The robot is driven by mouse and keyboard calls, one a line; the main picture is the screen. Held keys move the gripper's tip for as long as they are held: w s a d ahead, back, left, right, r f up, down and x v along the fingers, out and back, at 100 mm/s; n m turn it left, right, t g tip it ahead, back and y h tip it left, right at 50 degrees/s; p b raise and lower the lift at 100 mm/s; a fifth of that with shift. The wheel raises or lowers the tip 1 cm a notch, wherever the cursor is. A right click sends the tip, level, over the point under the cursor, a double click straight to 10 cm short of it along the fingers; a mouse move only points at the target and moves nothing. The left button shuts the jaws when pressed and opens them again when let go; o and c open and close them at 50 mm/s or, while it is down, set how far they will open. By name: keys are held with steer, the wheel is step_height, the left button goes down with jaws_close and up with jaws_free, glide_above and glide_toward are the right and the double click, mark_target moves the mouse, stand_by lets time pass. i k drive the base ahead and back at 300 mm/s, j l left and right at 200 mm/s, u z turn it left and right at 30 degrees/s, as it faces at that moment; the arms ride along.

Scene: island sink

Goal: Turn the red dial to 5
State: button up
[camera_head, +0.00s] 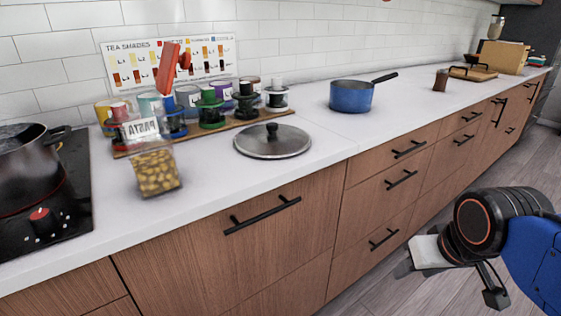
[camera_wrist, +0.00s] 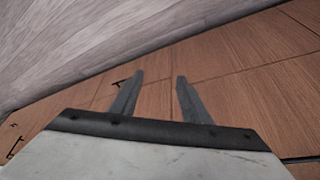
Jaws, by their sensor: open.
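The red dial (camera_head: 42,221) sits on the front part of the black cooktop (camera_head: 70,245) at the far left of the head view. Small white marks surround it, too small to read, so its setting cannot be told. My gripper shows in the wrist view (camera_wrist: 157,98) with its two fingers apart and nothing between them. In the head view my arm is at the lower right, in front of the drawers and below the counter, far from the dial. The dial is not in the wrist view.
A dark pot (camera_head: 28,160) stands on the cooktop behind the dial. A pasta jar (camera_head: 156,170), a lid (camera_head: 272,141), a rack of colored cups (camera_head: 205,132) and a blue saucepan (camera_head: 351,97) stand along the white counter. Drawer handles (camera_head: 262,215) stick out from the front.

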mark_target(42, 220)
steer(key=u, duration=2.05)
